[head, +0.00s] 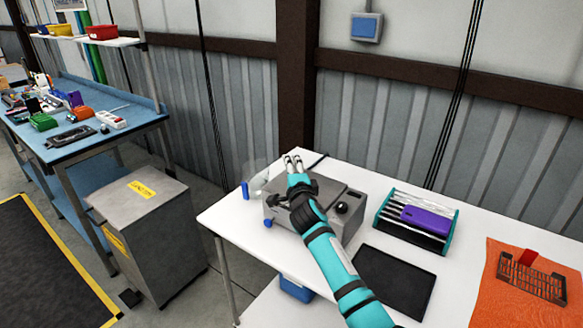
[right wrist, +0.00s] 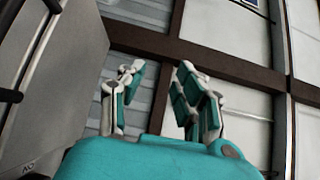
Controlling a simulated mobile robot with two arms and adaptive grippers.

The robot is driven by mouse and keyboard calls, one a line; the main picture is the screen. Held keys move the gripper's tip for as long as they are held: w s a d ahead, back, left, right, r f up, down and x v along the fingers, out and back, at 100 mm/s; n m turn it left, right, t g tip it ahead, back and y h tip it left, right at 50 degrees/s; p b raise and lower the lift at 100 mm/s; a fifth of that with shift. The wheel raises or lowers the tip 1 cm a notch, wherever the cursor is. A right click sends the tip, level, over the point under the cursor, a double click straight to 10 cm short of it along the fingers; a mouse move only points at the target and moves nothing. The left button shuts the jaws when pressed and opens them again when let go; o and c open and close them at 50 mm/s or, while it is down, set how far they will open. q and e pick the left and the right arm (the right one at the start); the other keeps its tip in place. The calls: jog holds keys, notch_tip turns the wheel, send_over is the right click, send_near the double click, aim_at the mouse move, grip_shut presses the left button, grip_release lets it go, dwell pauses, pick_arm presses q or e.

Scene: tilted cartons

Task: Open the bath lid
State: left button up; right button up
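The bath (head: 345,228) is a grey box on the white table, with a flat grey lid (head: 328,193) on top that looks closed. A black knob (head: 342,208) shows at its right. My right arm reaches across the bath and hides much of its top. My right gripper (head: 292,160) is over the bath's far left part, fingers apart and pointing away towards the wall. In the right wrist view the gripper (right wrist: 158,88) is open with nothing between its fingers. A grey panel with a black bar (right wrist: 52,75) stands at the left there, probably the bath. My left gripper is not in view.
The wall is close behind.

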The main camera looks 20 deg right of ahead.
grip_shut()
dwell(0.5)
grip_release()
jog(key=s+a, duration=0.1)
jog(key=s, duration=1.1)
jog(key=shift+a, duration=0.25)
jog(key=shift+c, duration=0.2)
